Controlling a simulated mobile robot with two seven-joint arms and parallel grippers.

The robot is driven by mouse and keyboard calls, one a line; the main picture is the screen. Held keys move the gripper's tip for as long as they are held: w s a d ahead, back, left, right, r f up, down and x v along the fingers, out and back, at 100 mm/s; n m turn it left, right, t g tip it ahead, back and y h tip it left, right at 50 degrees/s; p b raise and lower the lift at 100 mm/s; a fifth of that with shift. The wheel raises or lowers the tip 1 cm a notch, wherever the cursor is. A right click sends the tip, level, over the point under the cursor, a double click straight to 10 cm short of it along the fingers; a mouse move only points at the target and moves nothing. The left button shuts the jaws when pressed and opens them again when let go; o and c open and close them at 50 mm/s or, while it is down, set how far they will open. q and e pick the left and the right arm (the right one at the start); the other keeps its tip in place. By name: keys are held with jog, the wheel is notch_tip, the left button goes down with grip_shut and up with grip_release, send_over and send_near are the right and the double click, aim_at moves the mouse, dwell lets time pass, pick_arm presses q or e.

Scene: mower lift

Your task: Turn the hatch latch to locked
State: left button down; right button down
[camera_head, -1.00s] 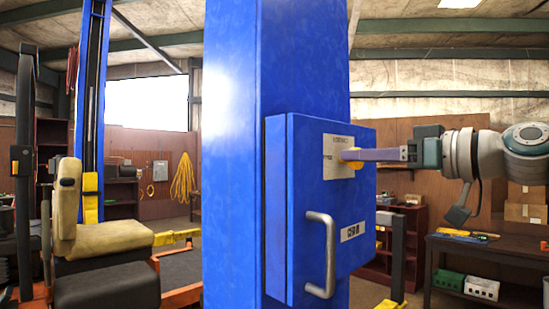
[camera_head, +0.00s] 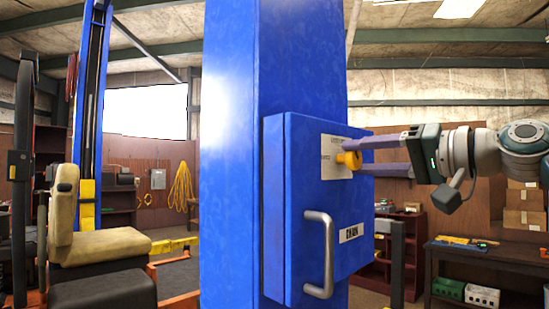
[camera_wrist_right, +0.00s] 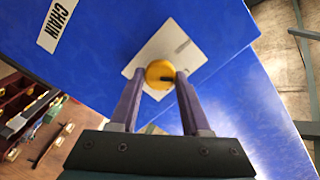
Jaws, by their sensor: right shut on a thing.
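The yellow hatch latch (camera_head: 351,161) is a round knob on a white label plate (camera_head: 333,150) on the blue hatch (camera_head: 300,185). It also shows in the right wrist view (camera_wrist_right: 159,73), with a dark mark on its face. My right gripper (camera_head: 352,156) reaches in from the right, its long purple fingers one above the other in the head view. In the right wrist view the fingers (camera_wrist_right: 161,77) lie on either side of the knob and are shut on it. The plate's print is too small to read. My left gripper is not in view.
The hatch has a grey bar handle (camera_head: 325,255) below the latch and a CHAIN label (camera_head: 351,233). It sits on a blue lift post (camera_head: 230,100). A tan seat (camera_head: 95,245) is at the left, and a workbench (camera_head: 480,255) stands at the back right.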

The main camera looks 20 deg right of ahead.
jog(key=m+p, duration=0.1)
jog(key=m, duration=0.4)
jog(key=shift+f+m+p, duration=0.1)
jog(key=shift+m+p, duration=0.55)
jog(key=shift+m, duration=0.65)
jog(key=shift+c, duration=2)
grip_release()
jog(key=shift+d, duration=0.1)
